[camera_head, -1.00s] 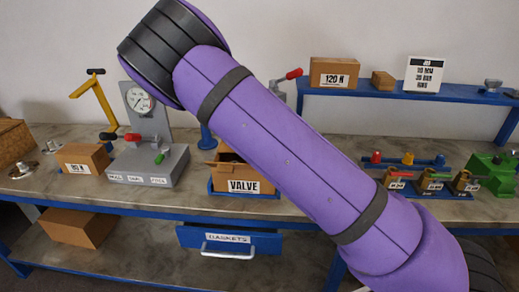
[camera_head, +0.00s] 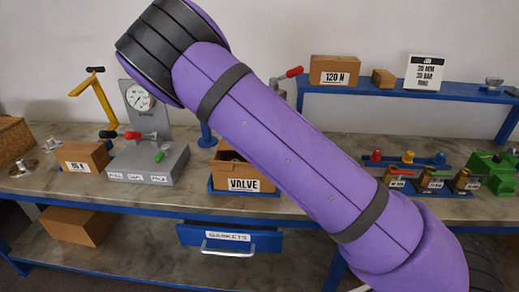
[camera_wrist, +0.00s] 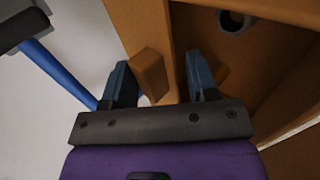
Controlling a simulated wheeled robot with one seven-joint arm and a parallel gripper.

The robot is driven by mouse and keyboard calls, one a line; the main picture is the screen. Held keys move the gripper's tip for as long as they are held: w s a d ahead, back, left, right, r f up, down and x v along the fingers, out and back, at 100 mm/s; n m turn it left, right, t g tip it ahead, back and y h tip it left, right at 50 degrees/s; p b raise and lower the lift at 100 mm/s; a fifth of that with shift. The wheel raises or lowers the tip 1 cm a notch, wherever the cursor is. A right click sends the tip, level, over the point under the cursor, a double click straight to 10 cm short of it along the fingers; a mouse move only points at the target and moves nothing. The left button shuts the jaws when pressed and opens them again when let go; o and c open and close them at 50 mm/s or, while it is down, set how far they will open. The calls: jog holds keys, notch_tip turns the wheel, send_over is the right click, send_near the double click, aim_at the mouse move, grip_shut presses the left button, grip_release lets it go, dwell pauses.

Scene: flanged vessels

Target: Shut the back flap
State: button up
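The open brown cardboard box labelled VALVE (camera_head: 243,184) stands on the bench, partly hidden behind my arm. In the wrist view, brown box walls (camera_wrist: 145,22) surround a dark interior with a round grey part inside. My gripper (camera_wrist: 160,80) has its two dark fingers apart. The right finger overlaps the box opening, and the left finger is outside it. A small brown piece (camera_wrist: 149,74) shows between the fingers; I cannot tell whether it is a flap or touches them. My arm hides the gripper and much of the box's back and right side in the head view.
A gauge stand (camera_head: 147,160) with levers and a brown carton (camera_head: 84,156) are left of the box. A blue shelf (camera_head: 455,92) and several small valves (camera_head: 432,181) are at right. The GASKETS drawer (camera_head: 229,238) sticks out below.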

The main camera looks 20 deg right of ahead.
jog(key=v, duration=1)
jog(key=shift+s+r, duration=0.15)
jog(key=shift+s, duration=0.15)
jog(key=s+d+r+m+g+y, duration=0.2)
jog(key=s+d+r+m, duration=0.25)
jog(key=s+r, duration=0.25)
jog(key=s+d+r+m+g+y, duration=0.1)
jog(key=s+d+r+m+g, duration=0.1)
jog(key=s+d+r+m, duration=0.45)
jog(key=s+r+m, duration=0.1)
jog(key=s+r, duration=0.2)
jog(key=s, duration=0.4)
jog(key=s+a+r, duration=0.1)
jog(key=s+r, duration=0.3)
jog(key=s, duration=0.3)
jog(key=s+a+r+m+t, duration=0.1)
jog(key=s+r, duration=0.3)
jog(key=s, duration=0.4)
jog(key=shift+m+y, duration=0.3)
jog(key=shift+s, duration=0.1)
